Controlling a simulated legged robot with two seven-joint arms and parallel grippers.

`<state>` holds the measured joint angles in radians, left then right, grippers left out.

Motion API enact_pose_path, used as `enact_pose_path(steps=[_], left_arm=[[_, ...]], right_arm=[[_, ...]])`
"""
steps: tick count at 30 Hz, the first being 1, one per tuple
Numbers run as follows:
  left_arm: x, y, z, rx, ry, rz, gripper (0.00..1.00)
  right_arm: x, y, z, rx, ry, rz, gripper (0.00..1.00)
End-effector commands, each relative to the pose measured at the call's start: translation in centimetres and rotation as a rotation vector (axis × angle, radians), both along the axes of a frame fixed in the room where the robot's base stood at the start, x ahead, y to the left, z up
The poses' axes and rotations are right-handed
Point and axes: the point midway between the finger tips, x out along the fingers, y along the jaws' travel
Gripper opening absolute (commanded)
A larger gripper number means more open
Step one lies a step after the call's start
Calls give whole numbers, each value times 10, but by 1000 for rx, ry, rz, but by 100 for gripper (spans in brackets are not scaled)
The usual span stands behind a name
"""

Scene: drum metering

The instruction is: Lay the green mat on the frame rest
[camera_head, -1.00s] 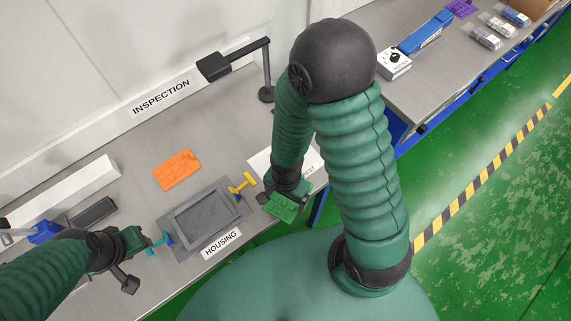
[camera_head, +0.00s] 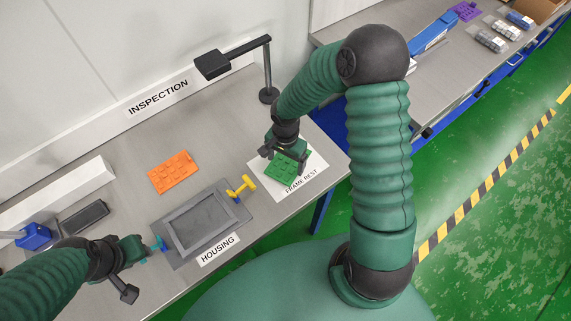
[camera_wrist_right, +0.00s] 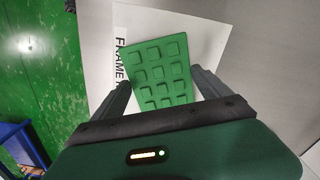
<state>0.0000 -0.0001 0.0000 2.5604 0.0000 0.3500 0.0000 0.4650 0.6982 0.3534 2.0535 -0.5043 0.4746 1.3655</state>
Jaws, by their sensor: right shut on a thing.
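The green mat (camera_head: 284,170), a flat pad with raised squares, is in my right gripper (camera_head: 284,152). In the right wrist view the mat (camera_wrist_right: 162,72) lies between the two fingers (camera_wrist_right: 163,92) and reaches out beyond them. The frame rest (camera_head: 314,178) is a white sheet with a printed label, at the right end of the bench. The mat is over this sheet and covers part of it; I cannot tell whether it touches. The sheet also shows in the right wrist view (camera_wrist_right: 205,35). My left gripper (camera_head: 150,248) is beside the housing; its jaws are unclear.
The grey housing (camera_head: 178,239) lies in the middle of the bench, with a yellow clamp-like piece (camera_head: 242,187) and a blue one (camera_head: 159,242) at its sides. An orange mat (camera_head: 174,172) lies behind it. A black lamp-like stand (camera_head: 267,80) rises behind the frame rest.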

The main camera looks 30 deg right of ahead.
Motion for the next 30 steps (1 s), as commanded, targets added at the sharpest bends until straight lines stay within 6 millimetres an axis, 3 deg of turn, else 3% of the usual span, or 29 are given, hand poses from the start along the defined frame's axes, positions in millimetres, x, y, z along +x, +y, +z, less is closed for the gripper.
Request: enact_pose_path(steps=[1, 2, 3, 10, 11, 13, 23, 30], left_arm=[[0, 0, -15, 0, 1, 0, 36], [0, 0, -15, 0, 1, 0, 36], [0, 0, -12, 0, 1, 0, 36], [0, 0, -12, 0, -1, 0, 36], [0, 0, -11, 0, 0, 0, 36], [0, 0, -11, 0, 0, 0, 36], [0, 0, -8, 0, 0, 0, 36], [0, 0, -4, 0, 0, 0, 36]], right_arm=[[0, -1, -15, 0, -1, -1, 41], [1, 0, -15, 0, -1, -1, 41], [1, 0, -13, 0, -1, -1, 34], [1, 0, -13, 0, -1, -1, 34], [1, 0, -13, 0, -1, -1, 89], [0, 0, -12, 0, -1, -1, 98], [1, 0, -5, -1, -3, -1, 100], [1, -1, 51, -3, -7, -2, 100]])
